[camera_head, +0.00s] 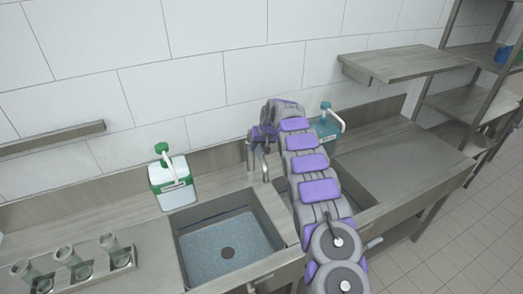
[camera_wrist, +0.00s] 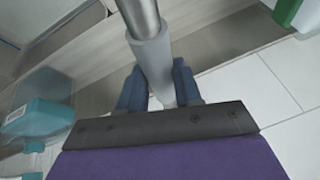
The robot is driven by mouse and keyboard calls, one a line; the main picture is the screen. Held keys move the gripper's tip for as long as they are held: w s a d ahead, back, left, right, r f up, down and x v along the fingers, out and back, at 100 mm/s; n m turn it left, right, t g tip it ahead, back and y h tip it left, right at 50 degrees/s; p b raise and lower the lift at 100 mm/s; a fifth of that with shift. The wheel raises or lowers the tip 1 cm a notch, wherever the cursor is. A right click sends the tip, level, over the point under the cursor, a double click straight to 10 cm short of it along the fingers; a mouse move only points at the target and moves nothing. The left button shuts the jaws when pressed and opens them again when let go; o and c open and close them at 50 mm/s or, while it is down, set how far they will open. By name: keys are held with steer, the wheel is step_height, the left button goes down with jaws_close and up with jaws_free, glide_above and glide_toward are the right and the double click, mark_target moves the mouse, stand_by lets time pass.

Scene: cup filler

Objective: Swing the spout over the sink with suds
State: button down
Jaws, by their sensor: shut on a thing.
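The metal spout (camera_head: 265,172) stands behind the two basins, and its downturned end is near the divider, just right of the left sink. In the wrist view a grey pipe of the faucet (camera_wrist: 151,52) runs between the dark blue fingers of my gripper (camera_wrist: 160,88), which is shut on it. In the head view my gripper (camera_head: 258,136) is at the upper part of the faucet, partly hidden by my arm. The left sink (camera_head: 228,249) holds bluish, speckled water that looks like suds. The right sink (camera_head: 356,190) is mostly hidden behind my arm, so its contents cannot be told.
A white and green soap jug (camera_head: 171,183) stands behind the left sink. A teal bottle (camera_head: 327,125) stands behind the right sink, close to my arm. Several glasses (camera_head: 73,262) stand at the lower left. The counter at right (camera_head: 400,160) is clear.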

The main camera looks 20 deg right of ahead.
steer(key=w+a+m+h+p, duration=0.3)
steer(key=w+a+m, duration=0.1)
steer(key=a+m, duration=0.3)
steer(key=a, duration=0.2)
steer(key=shift+w+a+m, duration=0.3)
steer(key=shift+w+m, duration=0.1)
steer(key=shift+w+r, duration=0.1)
steer(key=shift+w, duration=0.05)
stand_by(0.7)
steer(key=c, duration=0.8)
jaws_free()
steer(key=shift+a, duration=0.2)
steer(key=v, duration=1.1)
steer(key=b+v, duration=0.1)
steer(key=v, duration=0.5)
steer(key=shift+w+a+r, duration=0.1)
steer(key=shift+a, duration=0.3)
